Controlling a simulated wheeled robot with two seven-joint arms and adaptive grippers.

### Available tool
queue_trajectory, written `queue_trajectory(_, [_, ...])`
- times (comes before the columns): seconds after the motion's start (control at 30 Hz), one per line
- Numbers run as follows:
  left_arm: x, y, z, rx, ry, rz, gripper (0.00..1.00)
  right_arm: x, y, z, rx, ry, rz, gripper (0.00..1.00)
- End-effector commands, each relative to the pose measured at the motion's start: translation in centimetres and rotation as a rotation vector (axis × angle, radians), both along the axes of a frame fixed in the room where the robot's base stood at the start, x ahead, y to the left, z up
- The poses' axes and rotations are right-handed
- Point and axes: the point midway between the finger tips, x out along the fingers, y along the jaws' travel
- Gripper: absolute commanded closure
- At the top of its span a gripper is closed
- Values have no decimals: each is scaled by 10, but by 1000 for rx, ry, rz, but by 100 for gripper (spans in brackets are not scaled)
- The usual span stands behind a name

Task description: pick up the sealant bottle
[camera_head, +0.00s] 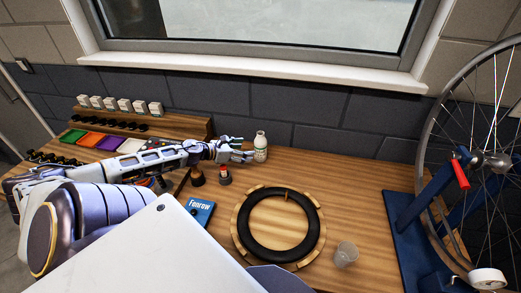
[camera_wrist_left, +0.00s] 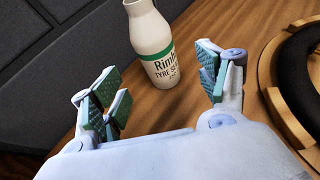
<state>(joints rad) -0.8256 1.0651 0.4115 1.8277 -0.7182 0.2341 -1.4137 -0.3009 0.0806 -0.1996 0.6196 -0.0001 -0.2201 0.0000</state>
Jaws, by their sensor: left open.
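The sealant bottle (camera_head: 260,147) is white with a green band and stands upright near the back of the bench, by the wall. In the left wrist view the bottle (camera_wrist_left: 154,45) reads "TYRE SE..." and stands just beyond the fingertips, between them in the picture. My left gripper (camera_head: 236,150) is open and empty, just left of the bottle, apart from it as far as I can tell. Its two fingers (camera_wrist_left: 160,85) are spread wide in the left wrist view. My right gripper does not show.
A black tyre (camera_head: 243,225) lies on a round wooden holder in front of the bottle. A small red-topped jar (camera_head: 225,177), a dark jar (camera_head: 197,177), a blue Fenrow box (camera_head: 201,211) and a clear cup (camera_head: 346,254) stand nearby. A wheel stand (camera_head: 410,225) is right.

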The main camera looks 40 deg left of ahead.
Motion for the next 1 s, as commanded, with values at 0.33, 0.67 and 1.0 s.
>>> queue_trajectory(0.33, [20,-5,-8,1,-1,-1,25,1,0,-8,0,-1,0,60])
queue_trajectory(0.67, [35,-10,-15,0,-1,1,25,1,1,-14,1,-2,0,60])
queue_trajectory(1.0, [39,-11,-17,1,0,1,25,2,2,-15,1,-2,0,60])
